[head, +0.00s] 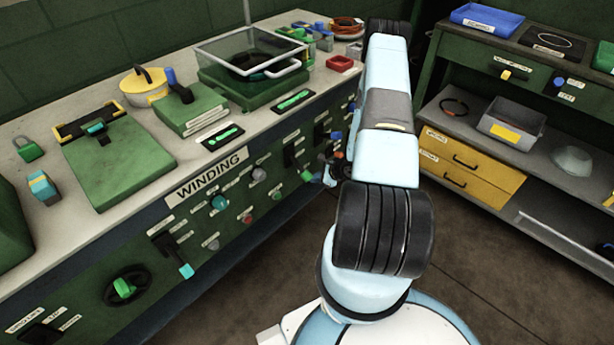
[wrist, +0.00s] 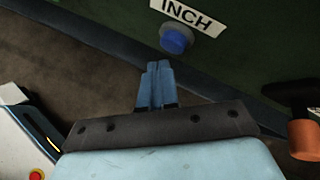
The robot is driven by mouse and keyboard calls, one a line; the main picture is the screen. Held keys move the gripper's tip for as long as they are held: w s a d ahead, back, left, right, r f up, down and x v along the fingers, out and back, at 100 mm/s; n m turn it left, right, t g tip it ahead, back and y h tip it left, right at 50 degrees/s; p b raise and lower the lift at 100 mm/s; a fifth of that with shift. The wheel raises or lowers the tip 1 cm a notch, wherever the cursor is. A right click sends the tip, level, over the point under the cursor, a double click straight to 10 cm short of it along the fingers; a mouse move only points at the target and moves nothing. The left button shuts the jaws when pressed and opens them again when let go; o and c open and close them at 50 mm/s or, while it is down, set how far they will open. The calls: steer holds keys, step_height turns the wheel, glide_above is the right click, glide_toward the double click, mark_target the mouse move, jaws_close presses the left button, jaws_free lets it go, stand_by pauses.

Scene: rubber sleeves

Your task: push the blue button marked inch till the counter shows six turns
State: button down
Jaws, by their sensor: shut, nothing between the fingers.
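The blue button (wrist: 176,38) sits on a dark green panel in the wrist view, right below a white label reading INCH (wrist: 188,14). My gripper (wrist: 158,66) is shut and empty. Its blue fingertips point toward the panel, just below and left of the button in the picture, and look apart from it. In the head view my arm reaches to the front of the green winding bench (head: 215,180); its fingertips are hard to make out there. I cannot tell which small blue control there is the inch button. No readable turn count shows in either view.
The bench front carries several knobs, a handwheel (head: 127,288) and a lever with a teal grip (head: 186,270). An orange-ended dark part (wrist: 304,138) is at right in the wrist view. A shelf unit with yellow drawers (head: 470,165) stands right; floor between is clear.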

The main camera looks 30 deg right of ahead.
steer(key=s, duration=0.1)
steer(key=s+d, duration=0.1)
steer(key=s, duration=0.2)
steer(key=shift+s+d, duration=0.35)
stand_by(0.6)
